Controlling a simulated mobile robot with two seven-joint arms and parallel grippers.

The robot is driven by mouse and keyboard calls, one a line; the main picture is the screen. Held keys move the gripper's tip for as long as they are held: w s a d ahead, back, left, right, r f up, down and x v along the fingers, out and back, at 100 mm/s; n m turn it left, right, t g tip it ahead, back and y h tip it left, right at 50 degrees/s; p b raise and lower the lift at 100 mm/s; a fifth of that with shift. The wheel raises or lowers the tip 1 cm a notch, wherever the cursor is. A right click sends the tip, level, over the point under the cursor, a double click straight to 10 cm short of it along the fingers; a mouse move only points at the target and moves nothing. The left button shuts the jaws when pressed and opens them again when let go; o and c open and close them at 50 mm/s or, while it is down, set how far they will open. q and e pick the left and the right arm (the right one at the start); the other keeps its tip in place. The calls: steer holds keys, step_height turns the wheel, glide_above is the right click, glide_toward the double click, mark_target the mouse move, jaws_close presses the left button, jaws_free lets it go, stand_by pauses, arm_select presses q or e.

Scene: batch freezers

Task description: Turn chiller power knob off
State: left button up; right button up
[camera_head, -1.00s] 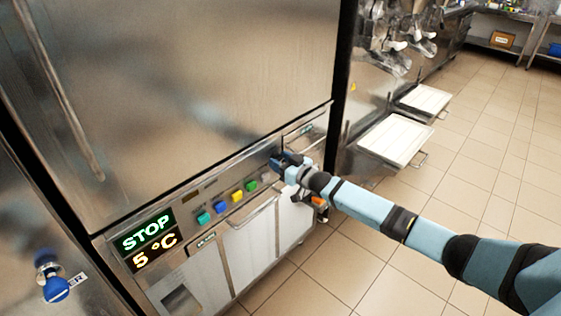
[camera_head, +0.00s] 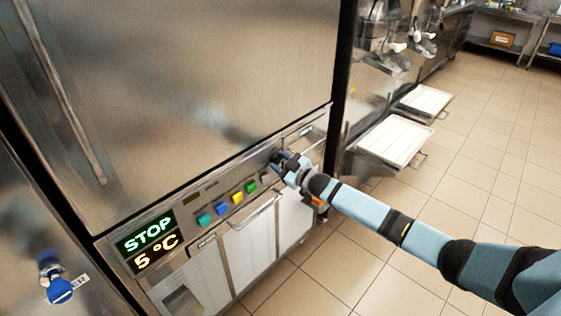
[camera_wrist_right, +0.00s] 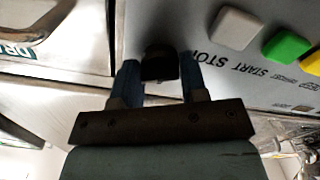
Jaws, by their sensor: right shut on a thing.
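The chiller's control panel (camera_head: 183,213) runs along the front of the large steel cabinet. Its display (camera_head: 148,240) reads STOP and 5 °C. My right gripper (camera_head: 280,160) is at the right end of the panel and hides the knob in the head view. In the right wrist view the black power knob (camera_wrist_right: 159,62) sits between the two blue fingers of the gripper (camera_wrist_right: 160,80), which are shut on it. The print START STOP is on the panel beside the knob. My left gripper is in neither view.
Coloured buttons (camera_head: 237,198) line the panel left of my right gripper. A handle (camera_head: 255,213) sticks out below them. White trays (camera_head: 394,140) stand out from the machine at the right. The tiled floor (camera_head: 480,190) is clear. A blue knob (camera_head: 60,290) is at the lower left.

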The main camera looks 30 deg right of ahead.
steer(key=n, duration=0.3)
steer(key=shift+n, duration=0.4)
arm_select(q)
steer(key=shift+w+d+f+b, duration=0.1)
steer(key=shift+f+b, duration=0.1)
steer(key=shift+b, duration=0.55)
arm_select(e)
steer(key=n, duration=0.9)
steer(key=shift+f, duration=0.1)
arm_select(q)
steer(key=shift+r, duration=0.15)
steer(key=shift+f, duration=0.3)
arm_select(e)
steer(key=o, duration=0.9)
steer(key=shift+s, duration=0.15)
arm_select(q)
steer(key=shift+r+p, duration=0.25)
steer(key=shift+p, duration=0.3)
arm_select(e)
steer(key=v, duration=1.3)
steer(key=shift+s+d, duration=0.15)
steer(key=shift+s, duration=0.15)
